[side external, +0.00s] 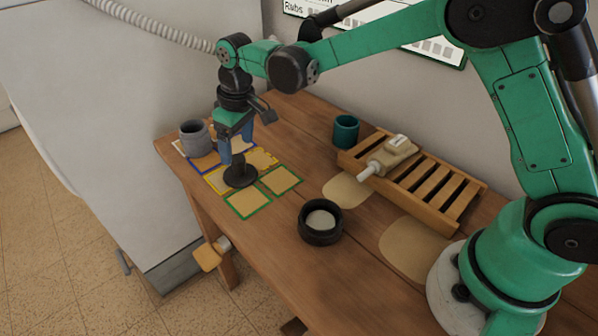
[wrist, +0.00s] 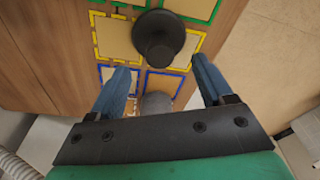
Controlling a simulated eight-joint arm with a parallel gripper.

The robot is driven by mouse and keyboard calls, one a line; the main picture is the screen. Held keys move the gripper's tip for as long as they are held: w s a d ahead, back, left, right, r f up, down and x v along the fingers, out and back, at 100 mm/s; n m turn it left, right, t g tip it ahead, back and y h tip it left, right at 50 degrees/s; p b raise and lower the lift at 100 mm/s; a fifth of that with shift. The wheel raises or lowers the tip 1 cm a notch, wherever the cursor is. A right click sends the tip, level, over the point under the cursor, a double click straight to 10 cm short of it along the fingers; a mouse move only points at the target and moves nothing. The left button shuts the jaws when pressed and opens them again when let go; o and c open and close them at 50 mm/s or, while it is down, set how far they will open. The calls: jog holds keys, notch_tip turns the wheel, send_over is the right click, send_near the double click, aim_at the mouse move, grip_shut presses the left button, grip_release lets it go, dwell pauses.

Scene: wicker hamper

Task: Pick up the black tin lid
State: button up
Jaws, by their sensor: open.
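The black tin lid (side external: 241,177) is a round dark disc with a raised middle. It lies on the coloured-bordered squares near the table's far left end. In the wrist view the lid (wrist: 158,38) sits at top centre, just past the fingertips. My gripper (side external: 237,157) points down over the lid in the side view, and its blue fingers hide part of it. In the wrist view my gripper (wrist: 161,64) has its fingers spread wide with nothing between them. I cannot tell how high the fingertips are above the lid.
A grey cup (side external: 194,139) stands just left of my gripper. An open black tin (side external: 320,226) with pale contents stands on the wooden table (side external: 275,245). A teal cup (side external: 346,131) and a slatted wooden rack (side external: 440,190) holding a beige object (side external: 391,156) are along the wall.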

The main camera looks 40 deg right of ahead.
aim_at(237, 158)
jog(key=shift+w+a+f, duration=0.1)
jog(key=shift+w+f, duration=0.05)
jog(key=shift+f, duration=1)
jog(key=shift+w+f, duration=0.15)
jog(key=shift+f, duration=1)
grip_shut()
